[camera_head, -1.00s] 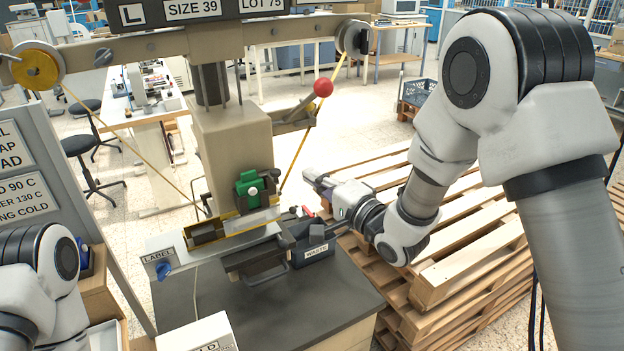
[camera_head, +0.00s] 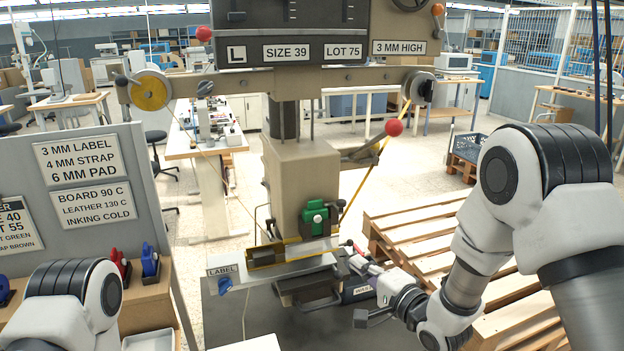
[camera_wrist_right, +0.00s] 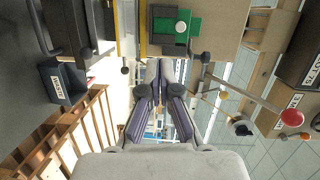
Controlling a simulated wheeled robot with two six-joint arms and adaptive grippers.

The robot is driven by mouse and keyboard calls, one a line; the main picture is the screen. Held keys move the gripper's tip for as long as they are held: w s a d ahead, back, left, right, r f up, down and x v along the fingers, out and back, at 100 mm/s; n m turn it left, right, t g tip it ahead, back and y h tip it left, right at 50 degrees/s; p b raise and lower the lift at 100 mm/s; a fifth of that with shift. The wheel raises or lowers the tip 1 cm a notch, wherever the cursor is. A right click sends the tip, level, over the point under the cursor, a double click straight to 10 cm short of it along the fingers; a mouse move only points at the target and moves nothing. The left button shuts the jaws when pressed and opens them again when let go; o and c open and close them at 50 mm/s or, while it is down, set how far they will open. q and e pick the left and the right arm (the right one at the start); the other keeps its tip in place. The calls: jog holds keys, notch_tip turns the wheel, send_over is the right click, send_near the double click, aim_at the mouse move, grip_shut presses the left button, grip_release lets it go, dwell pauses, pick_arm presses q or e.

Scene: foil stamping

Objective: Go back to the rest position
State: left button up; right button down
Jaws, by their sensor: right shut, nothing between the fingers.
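My right gripper (camera_head: 352,248) reaches in from the right, just right of the stamping press (camera_head: 300,175), in front of part of the waste bin (camera_head: 356,292). Its fingers are together and empty. The right wrist view also shows the closed fingers (camera_wrist_right: 161,70) pointing toward the press side, with the green part (camera_wrist_right: 178,28) beyond them. In the head view that green part (camera_head: 314,218) sits at the press front above a bright plate. Of my left arm only a white link shows at the lower left; its gripper is out of view.
Wooden pallets (camera_head: 425,235) lie right of the press, beside my right arm. A lever with a red ball (camera_head: 394,128) juts out from the press's right. A grey sign panel (camera_head: 80,190) stands at the left. The waste bin (camera_wrist_right: 62,82) is left in the wrist view.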

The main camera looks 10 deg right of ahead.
jog(key=s+d+f+g+h+b, duration=0.15)
jog(key=s+f, duration=0.25)
jog(key=f, duration=0.6)
jog(key=s+d+f+g+h+b, duration=0.1)
jog(key=s+f+g, duration=0.3)
jog(key=f, duration=0.6)
jog(key=s+d+f+g+h+b, duration=0.15)
jog(key=s+f, duration=0.35)
jog(key=f, duration=0.5)
pick_arm(q)
notch_tip(320, 180, down, 6)
jog(key=b, duration=0.1)
jog(key=shift+w+f, duration=0.15)
jog(key=shift+w, duration=0.05)
pick_arm(e)
jog(key=s+d+f+n+g+h, duration=0.1)
jog(key=s+f+n+g, duration=0.1)
jog(key=s, duration=0.5)
jog(key=s+d+f+n+g+h, duration=0.1)
jog(key=s+d+f+n+g, duration=0.1)
jog(key=s, duration=0.6)
jog(key=s+d+f+n+g+h, duration=0.1)
jog(key=s+d+f+n+g, duration=0.1)
jog(key=s+f+n+g, duration=0.2)
jog(key=s+n, duration=0.3)
jog(key=s, duration=0.1)
jog(key=shift+s+d+f+n+h, duration=0.2)
jog(key=shift+f+n+h, duration=0.1)
jog(key=shift+f, duration=0.1)
jog(key=shift+w, duration=0.1)
